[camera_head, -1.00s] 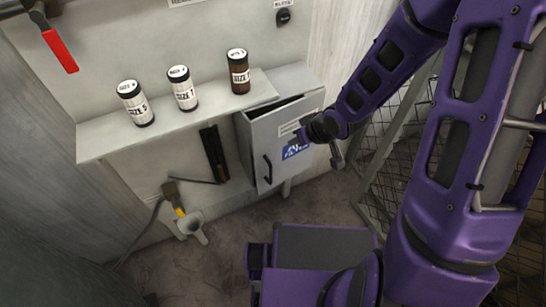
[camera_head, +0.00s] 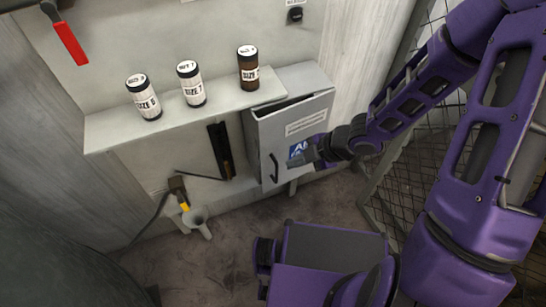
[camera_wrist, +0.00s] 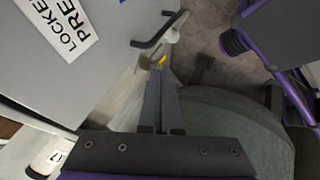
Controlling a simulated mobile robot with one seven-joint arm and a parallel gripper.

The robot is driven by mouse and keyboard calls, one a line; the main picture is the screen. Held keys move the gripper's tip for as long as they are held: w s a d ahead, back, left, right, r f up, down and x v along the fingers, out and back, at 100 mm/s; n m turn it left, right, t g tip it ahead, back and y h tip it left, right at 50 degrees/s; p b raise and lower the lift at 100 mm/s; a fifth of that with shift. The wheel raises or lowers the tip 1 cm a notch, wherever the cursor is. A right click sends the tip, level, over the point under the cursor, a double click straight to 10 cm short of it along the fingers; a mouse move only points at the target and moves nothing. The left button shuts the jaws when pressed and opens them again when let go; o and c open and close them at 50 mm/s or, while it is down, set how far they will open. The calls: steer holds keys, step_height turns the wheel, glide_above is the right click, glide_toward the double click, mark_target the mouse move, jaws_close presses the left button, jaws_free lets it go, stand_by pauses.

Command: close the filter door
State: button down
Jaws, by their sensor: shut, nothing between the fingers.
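The filter door (camera_head: 268,137) is the grey front panel of a wall cabinet under the shelf. It has a dark handle (camera_head: 274,168) at its lower left, a label and a blue sticker. A dark gap along its top edge shows that it stands slightly ajar. My gripper (camera_head: 303,163) is in front of the door's lower half, by the sticker; contact cannot be told. In the wrist view, the door (camera_wrist: 75,75) fills the upper left, with the handle (camera_wrist: 158,32) beyond my fingertips. My gripper (camera_wrist: 161,72) is shut and empty, its fingers together.
Several labelled bottles, such as a brown one (camera_head: 248,70), stand on the shelf (camera_head: 180,115) left of the cabinet. A wire mesh fence (camera_head: 400,190) stands at right.

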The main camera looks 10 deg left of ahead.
mark_target(268, 152)
steer(key=w+a+f, duration=0.2)
steer(key=a+f, duration=0.1)
steer(key=w+a+f+b, duration=0.1)
steer(key=a+f, duration=0.1)
steer(key=shift+a+f, duration=0.1)
steer(key=shift+a, duration=0.15)
steer(key=shift+w+a+f, duration=0.1)
steer(key=shift+w+a, duration=0.35)
steer(key=shift+w, duration=0.1)
steer(key=shift+w+a+f, duration=0.15)
steer(key=w+a+m+b, duration=0.1)
steer(key=b, duration=0.1)
steer(key=shift+w+a+f+t+b, duration=0.1)
steer(key=shift+t+b, duration=0.2)
steer(key=shift+t, duration=0.1)
steer(key=shift+w+a, duration=0.2)
steer(key=shift+w, duration=0.05)
steer(key=shift+w+a+r+m+b, duration=0.1)
steer(key=shift+w+r+m+b, duration=0.1)
steer(key=shift+r+m+b, duration=0.15)
steer(key=shift+a, duration=0.1)
